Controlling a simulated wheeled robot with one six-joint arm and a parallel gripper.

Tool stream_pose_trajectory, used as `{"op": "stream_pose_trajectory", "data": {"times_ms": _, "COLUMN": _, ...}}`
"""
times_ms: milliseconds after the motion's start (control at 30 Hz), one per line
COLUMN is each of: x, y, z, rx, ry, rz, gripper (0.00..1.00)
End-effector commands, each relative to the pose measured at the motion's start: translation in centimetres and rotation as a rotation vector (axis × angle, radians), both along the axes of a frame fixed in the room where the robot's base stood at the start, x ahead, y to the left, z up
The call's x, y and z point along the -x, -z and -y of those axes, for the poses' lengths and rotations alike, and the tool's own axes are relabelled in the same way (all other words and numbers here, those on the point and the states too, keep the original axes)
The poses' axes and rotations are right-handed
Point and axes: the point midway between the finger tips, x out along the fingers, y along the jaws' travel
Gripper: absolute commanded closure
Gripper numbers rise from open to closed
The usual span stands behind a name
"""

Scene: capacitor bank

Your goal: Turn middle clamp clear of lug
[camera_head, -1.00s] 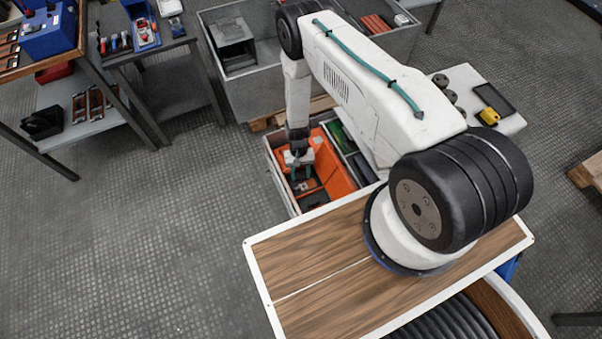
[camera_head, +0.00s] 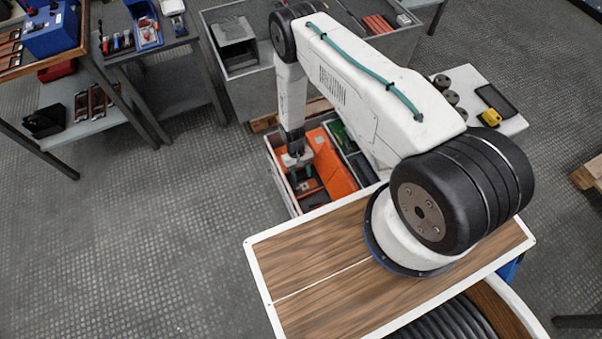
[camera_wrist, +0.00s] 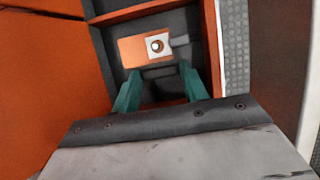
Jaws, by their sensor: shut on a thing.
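My gripper (camera_wrist: 161,84) reaches down into an open box and its teal fingers (camera_wrist: 128,92) are closed on a dark piece that I take to be the middle clamp (camera_wrist: 161,89). Most of this piece is hidden by the fingers and palm. Just beyond the fingertips is an orange-copper plate, likely the lug (camera_wrist: 130,50), with a pale square and a round bolt or hole (camera_wrist: 157,45). A grey tab (camera_wrist: 180,41) sticks out to its right. In the head view my gripper (camera_head: 302,174) is small, and the clamp cannot be made out.
Orange panels (camera_wrist: 40,90) stand close to the left of my gripper, and an orange-edged wall (camera_wrist: 212,50) is close on its right. The box (camera_head: 277,168) has a pale rim. A grey bin (camera_head: 240,92) stands behind it. Open floor (camera_head: 170,230) lies to the left.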

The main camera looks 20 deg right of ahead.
Motion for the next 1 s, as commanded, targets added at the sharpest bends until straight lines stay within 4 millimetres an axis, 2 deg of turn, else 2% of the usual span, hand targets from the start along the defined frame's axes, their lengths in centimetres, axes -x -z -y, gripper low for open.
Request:
{"op": "stream_pose_trajectory", "data": {"times_ms": 33, "x": 0.0, "y": 0.0, "z": 0.0, "rx": -0.001, "ry": -0.002, "rz": -0.001, "gripper": 0.79}}
{"op": "stream_pose_trajectory", "data": {"times_ms": 67, "x": 0.0, "y": 0.0, "z": 0.0, "rx": -0.001, "ry": -0.002, "rz": -0.001, "gripper": 0.51}}
{"op": "stream_pose_trajectory", "data": {"times_ms": 100, "x": 0.0, "y": 0.0, "z": 0.0, "rx": -0.001, "ry": -0.002, "rz": -0.001, "gripper": 0.47}}
{"op": "stream_pose_trajectory", "data": {"times_ms": 367, "x": 0.0, "y": -0.1, "z": 0.0, "rx": 0.0, "ry": 0.0, "rz": 0.0, "gripper": 0.47}}
{"op": "stream_pose_trajectory", "data": {"times_ms": 467, "x": -0.4, "y": -0.7, "z": 0.0, "rx": 0.0, "ry": 0.0, "rz": 0.001, "gripper": 0.47}}
{"op": "stream_pose_trajectory", "data": {"times_ms": 800, "x": -2.5, "y": -5.8, "z": 0.0, "rx": 0.0, "ry": -0.001, "rz": 0.003, "gripper": 0.47}}
{"op": "stream_pose_trajectory", "data": {"times_ms": 1000, "x": -3.0, "y": -7.2, "z": 0.0, "rx": 0.0, "ry": -0.001, "rz": 0.0, "gripper": 0.47}}
